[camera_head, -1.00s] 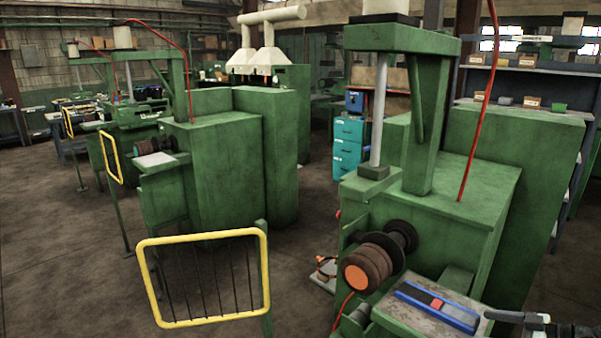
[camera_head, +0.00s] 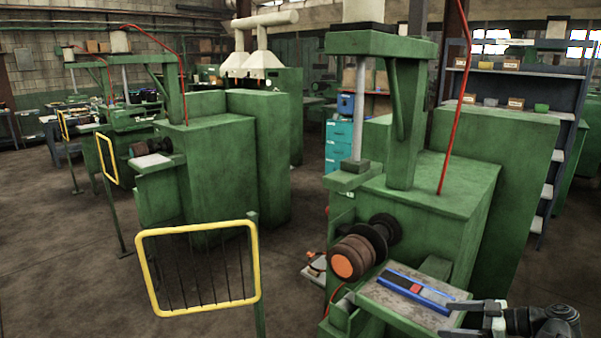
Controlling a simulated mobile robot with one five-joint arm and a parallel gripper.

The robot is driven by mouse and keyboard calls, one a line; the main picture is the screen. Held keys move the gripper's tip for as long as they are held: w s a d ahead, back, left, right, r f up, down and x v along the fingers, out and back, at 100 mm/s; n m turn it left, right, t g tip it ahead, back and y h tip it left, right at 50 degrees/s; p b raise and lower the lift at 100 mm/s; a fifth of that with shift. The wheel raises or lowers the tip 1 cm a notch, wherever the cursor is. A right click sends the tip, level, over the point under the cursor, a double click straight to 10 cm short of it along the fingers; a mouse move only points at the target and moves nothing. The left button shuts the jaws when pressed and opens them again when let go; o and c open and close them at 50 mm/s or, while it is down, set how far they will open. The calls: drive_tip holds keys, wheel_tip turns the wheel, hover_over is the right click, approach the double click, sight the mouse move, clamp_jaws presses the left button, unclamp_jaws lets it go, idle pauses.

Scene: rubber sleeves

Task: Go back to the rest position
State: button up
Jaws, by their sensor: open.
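My gripper (camera_head: 446,320) shows at the lower right edge of the head view, with two dark grey fingers pointing left. The fingers are apart, and nothing shows between them. The black wrist of my arm (camera_head: 545,322) is behind them, cut off by the frame edge. The fingers appear over or beside the front corner of a worn grey work plate (camera_head: 390,298) on the green machine. A blue-edged holder (camera_head: 420,290) with a red block (camera_head: 415,288) lies on that plate, left of and beyond my gripper.
The green machine (camera_head: 440,215) has a brown roller with an orange end (camera_head: 345,263). A yellow-framed guard (camera_head: 195,312) stands to the left. More green machines (camera_head: 215,165) and a shelf rack (camera_head: 515,110) stand farther back. Open floor (camera_head: 60,250) lies at the left.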

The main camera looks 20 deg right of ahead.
drive_tip(key=w+a+f+n+g+y, duration=0.15)
drive_tip(key=w+a, duration=0.25)
drive_tip(key=a, duration=0.5)
drive_tip(key=w+a+f+n+g, duration=0.1)
drive_tip(key=w+a+n+g, duration=0.3)
drive_tip(key=a, duration=0.6)
drive_tip(key=w+a+f+g+y, duration=0.1)
drive_tip(key=w+a+f+g, duration=0.1)
drive_tip(key=w+a, duration=0.5)
drive_tip(key=s+a+f+m+g+h, duration=0.2)
drive_tip(key=a+f+h, duration=0.2)
drive_tip(key=a, duration=0.6)
drive_tip(key=s+a+f+m+g+h, duration=0.2)
drive_tip(key=a+f+h, duration=0.25)
drive_tip(key=a, duration=0.55)
drive_tip(key=w+d+f+m+t+h, duration=0.1)
drive_tip(key=d+m+h, duration=0.1)
drive_tip(key=d+m, duration=0.4)
drive_tip(key=shift+d+m, duration=0.25)
drive_tip(key=shift+m, duration=1.3)
drive_tip(key=shift+f, duration=0.1)
